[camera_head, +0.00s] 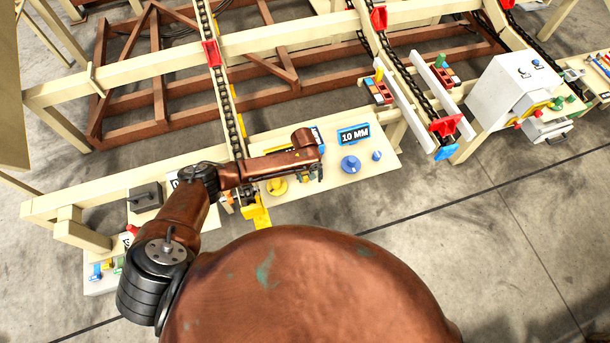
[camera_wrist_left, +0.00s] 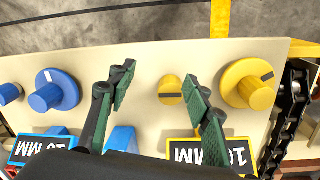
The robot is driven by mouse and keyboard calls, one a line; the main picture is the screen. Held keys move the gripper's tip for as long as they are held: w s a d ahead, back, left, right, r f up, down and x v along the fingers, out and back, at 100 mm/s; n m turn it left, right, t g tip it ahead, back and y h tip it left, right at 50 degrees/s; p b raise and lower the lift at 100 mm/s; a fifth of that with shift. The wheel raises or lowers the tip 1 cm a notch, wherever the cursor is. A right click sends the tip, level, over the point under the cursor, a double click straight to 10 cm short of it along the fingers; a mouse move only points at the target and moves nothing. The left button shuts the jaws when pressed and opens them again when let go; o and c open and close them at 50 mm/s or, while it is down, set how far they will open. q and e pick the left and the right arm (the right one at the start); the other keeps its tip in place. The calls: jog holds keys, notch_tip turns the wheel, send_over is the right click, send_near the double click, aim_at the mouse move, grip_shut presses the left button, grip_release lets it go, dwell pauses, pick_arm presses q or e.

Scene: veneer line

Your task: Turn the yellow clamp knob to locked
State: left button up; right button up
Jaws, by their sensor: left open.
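A small round yellow knob (camera_wrist_left: 171,90) with a dark line across its face, lying about level in the picture, shows on the cream panel in the left wrist view. A larger yellow knob (camera_wrist_left: 250,85) with a pointer mark stands to its right; it also shows in the head view (camera_head: 277,187). My left gripper (camera_wrist_left: 159,76) is open, its green-padded fingers on either side of the small knob, the right finger nearer it. I cannot tell if they touch. In the head view my left gripper (camera_head: 314,172) hangs over the panel and hides the small knob. My right gripper is not in view.
A large blue knob (camera_wrist_left: 54,90) and a small blue knob (camera_wrist_left: 10,94) sit left of the gripper in the wrist view. A yellow-edged 10 MM display (camera_wrist_left: 212,152) and a blue-edged one (camera_wrist_left: 42,151) stand along the panel. A chain (camera_wrist_left: 288,105) runs beside the larger yellow knob.

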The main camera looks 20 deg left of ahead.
aim_at(305, 175)
pick_arm(q)
jog(key=shift+n+y, duration=0.4)
jog(key=shift+n, duration=0.1)
jog(key=shift+w+a+r, duration=1.15)
jog(key=shift+a+r, duration=0.05)
jog(key=shift+w+a, duration=0.15)
jog(key=shift+a, duration=0.05)
notch_tip(305, 175, down, 7)
jog(key=shift+f+b, duration=0.15)
jog(key=shift+b, duration=0.65)
jog(key=c, duration=1.1)
